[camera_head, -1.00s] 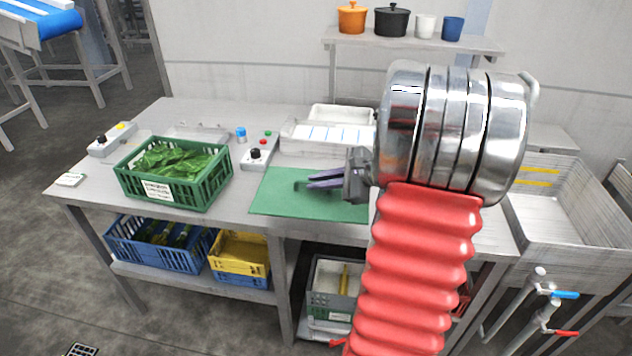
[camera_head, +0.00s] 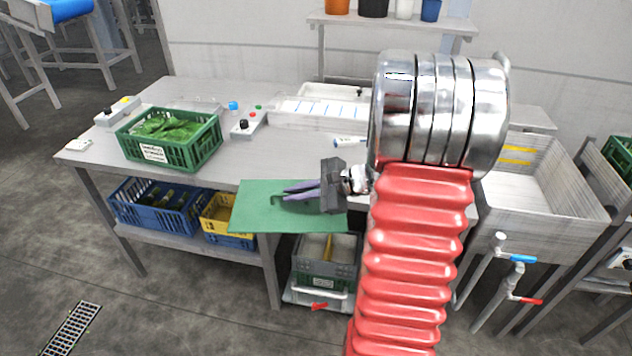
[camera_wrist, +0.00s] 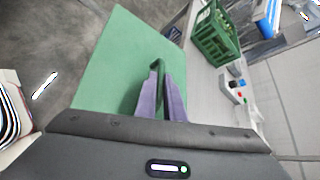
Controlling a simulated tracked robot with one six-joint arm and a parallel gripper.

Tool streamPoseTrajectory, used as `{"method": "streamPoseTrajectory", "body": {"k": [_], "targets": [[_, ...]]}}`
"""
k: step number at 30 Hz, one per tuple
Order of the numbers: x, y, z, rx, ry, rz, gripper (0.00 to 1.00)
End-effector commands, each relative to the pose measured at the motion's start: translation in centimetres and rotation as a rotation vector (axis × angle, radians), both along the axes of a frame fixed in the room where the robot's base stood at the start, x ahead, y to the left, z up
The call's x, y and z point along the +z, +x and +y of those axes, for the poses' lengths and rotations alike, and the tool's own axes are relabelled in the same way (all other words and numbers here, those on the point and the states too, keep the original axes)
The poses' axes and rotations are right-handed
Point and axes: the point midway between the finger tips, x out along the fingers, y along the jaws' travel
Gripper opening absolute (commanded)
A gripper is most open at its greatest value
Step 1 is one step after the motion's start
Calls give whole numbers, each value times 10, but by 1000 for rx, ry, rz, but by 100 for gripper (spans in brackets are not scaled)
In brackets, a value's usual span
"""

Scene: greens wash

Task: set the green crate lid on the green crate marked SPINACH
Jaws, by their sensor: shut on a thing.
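The green crate lid (camera_head: 262,214) is a flat green plate with a small upright handle. My gripper (camera_head: 288,193) is shut on that handle, its purple fingers on either side of it. The lid overlaps the table's front edge in the head view; its exact height is hard to tell. In the wrist view the lid (camera_wrist: 115,60) lies beyond my gripper (camera_wrist: 164,95). The green crate (camera_head: 205,148) stands uncovered on the table to the left of the lid, filled with leafy greens. Its white front label is too small to read surely. The crate (camera_wrist: 212,42) also shows at the top of the wrist view.
A control box (camera_head: 243,129) and a blue cap (camera_head: 233,105) stand right of the crate. A white tray (camera_head: 310,119) lies at the back and a white tube (camera_head: 350,141) near it. A sink (camera_head: 545,200) is at the right. Bare tabletop separates crate and lid.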

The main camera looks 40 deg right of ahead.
Motion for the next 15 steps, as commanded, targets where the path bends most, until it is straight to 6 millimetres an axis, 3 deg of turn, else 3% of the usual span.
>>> {"method": "streamPoseTrajectory", "body": {"k": [8, 15], "targets": [[-31, 19, 62, 120, 4, 1, 0], [-70, 37, 138, 263, 4, 2, 0]]}}
